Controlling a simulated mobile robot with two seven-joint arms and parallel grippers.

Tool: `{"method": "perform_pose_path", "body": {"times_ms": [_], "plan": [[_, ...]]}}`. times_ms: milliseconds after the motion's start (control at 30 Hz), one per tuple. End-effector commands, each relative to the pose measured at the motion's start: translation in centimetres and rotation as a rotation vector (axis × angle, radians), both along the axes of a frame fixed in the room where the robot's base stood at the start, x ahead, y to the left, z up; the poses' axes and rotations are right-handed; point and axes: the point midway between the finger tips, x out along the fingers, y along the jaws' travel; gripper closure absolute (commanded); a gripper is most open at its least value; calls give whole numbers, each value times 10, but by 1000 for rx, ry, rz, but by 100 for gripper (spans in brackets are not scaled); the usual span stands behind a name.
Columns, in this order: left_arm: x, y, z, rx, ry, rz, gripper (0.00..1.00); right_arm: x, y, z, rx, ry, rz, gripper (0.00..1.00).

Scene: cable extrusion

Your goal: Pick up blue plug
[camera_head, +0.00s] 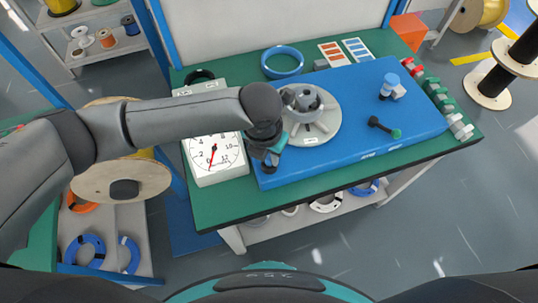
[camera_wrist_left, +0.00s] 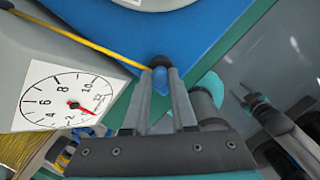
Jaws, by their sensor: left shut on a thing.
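My left gripper (camera_head: 268,162) is at the front left corner of the blue board (camera_head: 345,152), between the dial gauge and the round grey fixture. In the left wrist view its two fingers (camera_wrist_left: 161,84) are shut on a small blue plug (camera_wrist_left: 162,80) with a dark rounded end (camera_wrist_left: 160,62). The arm hides this plug in the head view. A black piece with a green end (camera_head: 384,127) lies on the board.
A white dial gauge (camera_head: 216,158) stands close left of the gripper. The round grey fixture (camera_head: 308,118) is just right of it. A blue ring (camera_head: 282,62) lies behind. Several red, green and white pieces line the right edge of the green table (camera_head: 466,152).

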Motion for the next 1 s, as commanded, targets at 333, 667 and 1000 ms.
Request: {"method": "perform_pose_path", "body": {"times_ms": [333,667,1000], "plan": [[2,-1,51,-3,-5,-1,100,0,0,13,0,0,0,50],[1,0,146,-3,-5,-1,100,0,0,30,0,1,0,50],[1,0,195,-1,-1,1,100,-1,0,37,0,1,0,50]]}}
